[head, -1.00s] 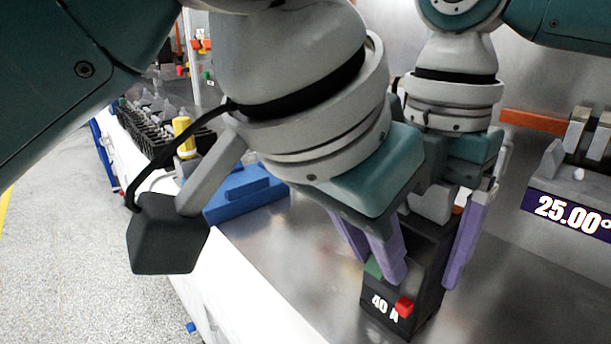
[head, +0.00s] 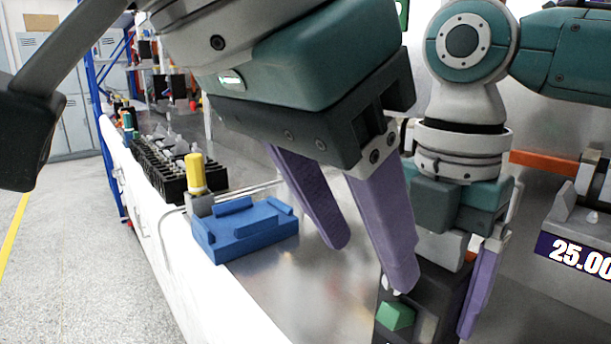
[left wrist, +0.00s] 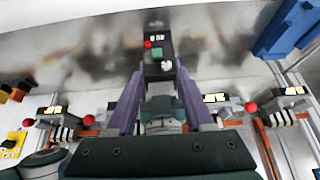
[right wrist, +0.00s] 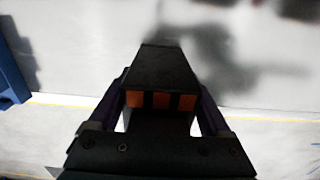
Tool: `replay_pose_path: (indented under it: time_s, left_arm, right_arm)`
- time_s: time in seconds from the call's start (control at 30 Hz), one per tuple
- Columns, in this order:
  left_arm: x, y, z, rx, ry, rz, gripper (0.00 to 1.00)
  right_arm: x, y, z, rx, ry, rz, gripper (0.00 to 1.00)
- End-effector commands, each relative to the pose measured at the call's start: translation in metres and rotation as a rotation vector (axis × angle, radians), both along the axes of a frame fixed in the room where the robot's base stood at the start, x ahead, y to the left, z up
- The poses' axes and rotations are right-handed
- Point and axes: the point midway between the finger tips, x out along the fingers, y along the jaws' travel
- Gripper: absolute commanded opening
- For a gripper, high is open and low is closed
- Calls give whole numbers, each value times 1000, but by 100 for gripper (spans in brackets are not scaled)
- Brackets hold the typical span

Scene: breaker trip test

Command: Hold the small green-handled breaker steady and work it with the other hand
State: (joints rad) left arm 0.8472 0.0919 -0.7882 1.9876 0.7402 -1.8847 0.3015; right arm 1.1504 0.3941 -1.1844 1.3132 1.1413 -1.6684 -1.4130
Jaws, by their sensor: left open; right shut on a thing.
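The breaker (head: 436,292) is a black block at the lower middle of the head view, with a green handle (head: 395,316); its lower part is cut off. In the left wrist view, its face shows the green handle (left wrist: 157,52) and a red button (left wrist: 148,44). My right gripper (head: 432,312) is shut on the breaker's sides. In the right wrist view, its fingers flank the black body, where orange recesses (right wrist: 160,100) show. My left gripper (head: 371,265) is open and empty, with one fingertip just above the green handle in the head view; I cannot tell whether they touch.
A blue fixture (head: 245,232) and a yellow-topped part (head: 195,174) stand to the left on the metal bench. A row of black units (head: 165,165) lies behind. A grey device with a "25.00" display (head: 580,256) stands on the right. Bare bench lies between.

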Motion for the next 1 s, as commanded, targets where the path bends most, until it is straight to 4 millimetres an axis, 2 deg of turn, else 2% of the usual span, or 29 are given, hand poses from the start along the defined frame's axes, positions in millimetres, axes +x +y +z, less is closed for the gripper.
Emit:
replay_pose_path:
  time_s: [0.13, 0.3, 0.97, 1.0]
  left_arm:
    - [-7, 10, 24, 0, -6, 0, 52]
    - [-11, 16, 36, -1, -3, 1, 52]
    - [-12, 16, 37, 0, 0, 1, 52]
    - [-12, 16, 37, 0, 0, 1, 52]
  right_arm:
    - [-1, -2, -4, -7, 4, -3, 0]
    - [-1, -2, -4, -7, 3, -4, 0]
    - [0, -2, -4, -7, 1, -3, 0]
    - [0, -2, -4, -7, 1, -3, 83]
